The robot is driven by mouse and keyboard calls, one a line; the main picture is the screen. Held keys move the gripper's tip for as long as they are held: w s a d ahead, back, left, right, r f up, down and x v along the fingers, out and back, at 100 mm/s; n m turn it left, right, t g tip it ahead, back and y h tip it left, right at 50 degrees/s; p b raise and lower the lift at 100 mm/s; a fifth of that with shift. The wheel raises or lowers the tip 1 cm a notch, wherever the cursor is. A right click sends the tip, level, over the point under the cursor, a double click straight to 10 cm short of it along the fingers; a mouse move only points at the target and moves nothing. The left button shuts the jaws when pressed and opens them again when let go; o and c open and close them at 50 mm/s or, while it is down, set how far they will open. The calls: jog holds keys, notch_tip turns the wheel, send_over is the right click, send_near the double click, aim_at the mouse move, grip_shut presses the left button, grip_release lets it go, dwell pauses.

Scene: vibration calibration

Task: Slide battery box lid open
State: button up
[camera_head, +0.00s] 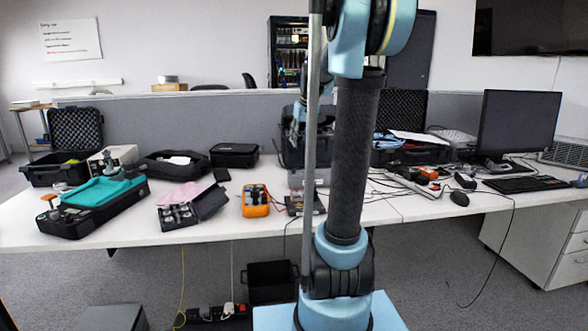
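No object is clearly recognisable as the battery box or its lid. A small dark device (305,203) lies on the table right of the orange device, partly hidden behind my arm. Light blue parts of my arm show behind the upright dark link, over the middle of the table. My gripper is not clearly distinguishable there, and whether it touches anything is hidden.
An orange handheld device (256,201) lies on the white table (228,223). Left of it are an open black box (205,203) and a black case with teal cloth (105,190). A monitor (515,122), keyboard (525,184) and mouse (459,198) stand right.

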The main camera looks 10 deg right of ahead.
aim_at(294, 169)
jog(key=x, duration=1.5)
grip_shut()
